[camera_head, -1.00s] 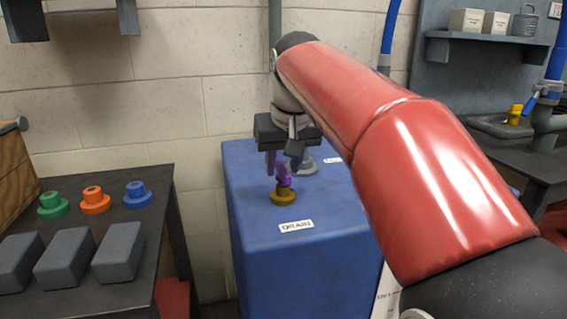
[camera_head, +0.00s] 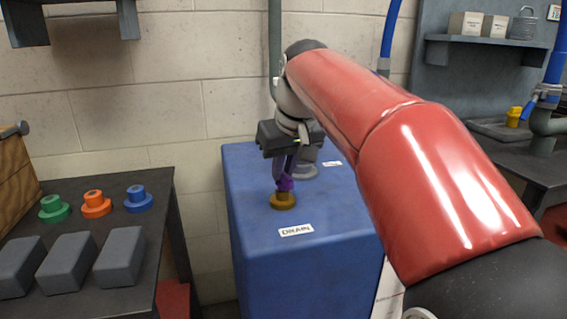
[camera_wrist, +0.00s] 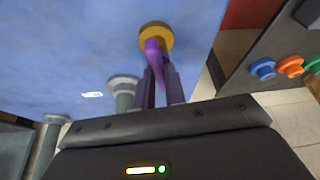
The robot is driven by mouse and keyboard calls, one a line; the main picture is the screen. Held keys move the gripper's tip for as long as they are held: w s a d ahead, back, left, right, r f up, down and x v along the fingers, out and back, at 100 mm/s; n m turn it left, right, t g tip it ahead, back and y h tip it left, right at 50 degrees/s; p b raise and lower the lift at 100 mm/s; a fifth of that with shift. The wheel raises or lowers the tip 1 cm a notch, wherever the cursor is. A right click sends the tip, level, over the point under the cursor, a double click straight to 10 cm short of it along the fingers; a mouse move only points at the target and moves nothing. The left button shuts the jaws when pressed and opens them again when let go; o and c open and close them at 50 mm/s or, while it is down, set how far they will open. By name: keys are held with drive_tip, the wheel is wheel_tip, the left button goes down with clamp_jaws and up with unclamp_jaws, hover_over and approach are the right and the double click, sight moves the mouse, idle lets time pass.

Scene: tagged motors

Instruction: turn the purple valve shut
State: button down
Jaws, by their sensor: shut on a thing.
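The purple valve handle (camera_head: 286,184) stands on a brass-coloured base (camera_head: 283,201) on top of the blue box (camera_head: 310,265), behind the label that reads DRAIN (camera_head: 296,231). My gripper (camera_head: 284,182) is over the valve and shut on its handle. The wrist view shows the purple handle (camera_wrist: 155,60) between the two fingers (camera_wrist: 160,85), with the brass base (camera_wrist: 156,37) just beyond the fingertips. The fingers hide part of the handle.
A grey fitting (camera_head: 304,168) stands on the box close behind the valve. Green (camera_head: 54,209), orange (camera_head: 96,205) and blue (camera_head: 138,199) flanged parts and grey blocks (camera_head: 67,262) lie on the left table. A grey pipe (camera_head: 274,60) runs up the wall behind.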

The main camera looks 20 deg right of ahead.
drive_tip(key=n+y+p, duration=0.1)
drive_tip(key=n, duration=0.1)
drive_tip(key=n+p, duration=0.1)
drive_tip(key=n, duration=0.1)
drive_tip(key=shift+d+r+n+g+y, duration=0.15)
drive_tip(key=shift+n+g+y, duration=0.15)
drive_tip(key=shift+y, duration=0.1)
drive_tip(key=n+y+p, duration=0.1)
drive_tip(key=n+p, duration=0.1)
drive_tip(key=n, duration=0.1)
drive_tip(key=shift+w+n+g, duration=0.15)
drive_tip(key=shift+n+g, duration=0.15)
drive_tip(key=shift+g, duration=0.1)
drive_tip(key=n, duration=0.2)
drive_tip(key=n+g+y, duration=0.1)
drive_tip(key=n, duration=0.1)
drive_tip(key=shift+w+d+g, duration=0.1)
drive_tip(key=shift+g, duration=0.2)
drive_tip(key=shift+w+n+g, duration=0.1)
drive_tip(key=shift+n+g, duration=0.5)
drive_tip(key=shift+n, duration=1.3)
drive_tip(key=c, duration=1.5)
unclamp_jaws()
drive_tip(key=shift+o, duration=0.2)
drive_tip(key=v, duration=0.7)
drive_tip(key=shift+d+r, duration=0.2)
drive_tip(key=shift+r, duration=0.05)
